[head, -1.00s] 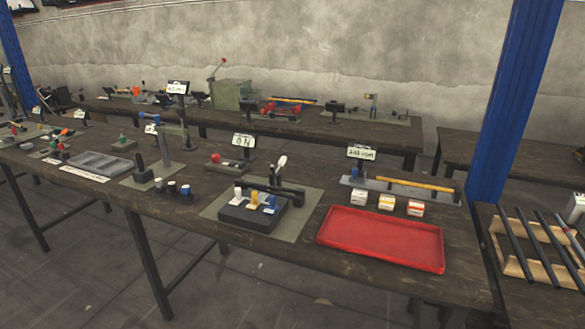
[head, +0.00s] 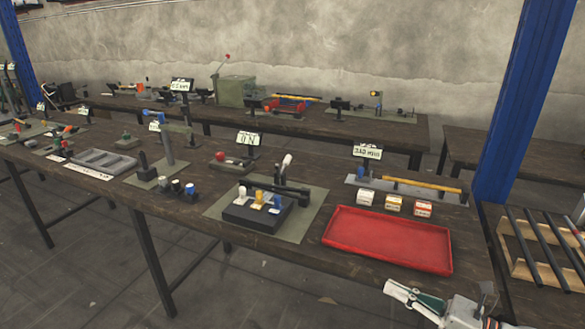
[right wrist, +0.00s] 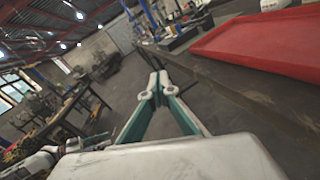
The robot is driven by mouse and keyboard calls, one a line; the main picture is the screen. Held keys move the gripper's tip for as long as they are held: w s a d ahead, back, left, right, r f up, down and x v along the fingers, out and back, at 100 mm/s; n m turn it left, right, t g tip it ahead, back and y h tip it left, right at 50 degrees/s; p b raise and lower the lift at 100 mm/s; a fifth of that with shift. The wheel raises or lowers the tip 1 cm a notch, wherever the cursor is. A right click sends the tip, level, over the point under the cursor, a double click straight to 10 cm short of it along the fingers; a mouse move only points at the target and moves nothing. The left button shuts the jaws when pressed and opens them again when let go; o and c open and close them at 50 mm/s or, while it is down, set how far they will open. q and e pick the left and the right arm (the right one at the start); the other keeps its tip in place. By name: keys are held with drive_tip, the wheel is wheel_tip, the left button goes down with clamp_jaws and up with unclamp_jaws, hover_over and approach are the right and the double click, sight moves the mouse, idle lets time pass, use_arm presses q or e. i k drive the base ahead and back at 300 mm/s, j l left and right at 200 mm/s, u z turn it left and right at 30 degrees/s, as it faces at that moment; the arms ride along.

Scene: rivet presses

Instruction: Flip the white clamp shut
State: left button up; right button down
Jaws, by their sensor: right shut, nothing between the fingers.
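A dark block (head: 254,217) on a grey-green mat holds three small upright clamps: a white clamp (head: 242,192), a yellow one (head: 259,198) and a blue one (head: 276,203). The white clamp is the leftmost and its handle looks upright; its fine detail is too small to tell. My right gripper (head: 389,287) comes in at the bottom right of the head view, by the table's front edge, far from the clamp. In the right wrist view its fingers (right wrist: 156,86) meet at the tips, shut and empty. My left gripper is not in view.
Behind the block stand a press with a pale-topped lever (head: 286,161) and a sign (head: 248,139). Small labelled boxes (head: 393,204) sit behind the tray.

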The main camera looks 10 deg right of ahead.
sight(288, 158)
drive_tip(key=i, duration=1.9)
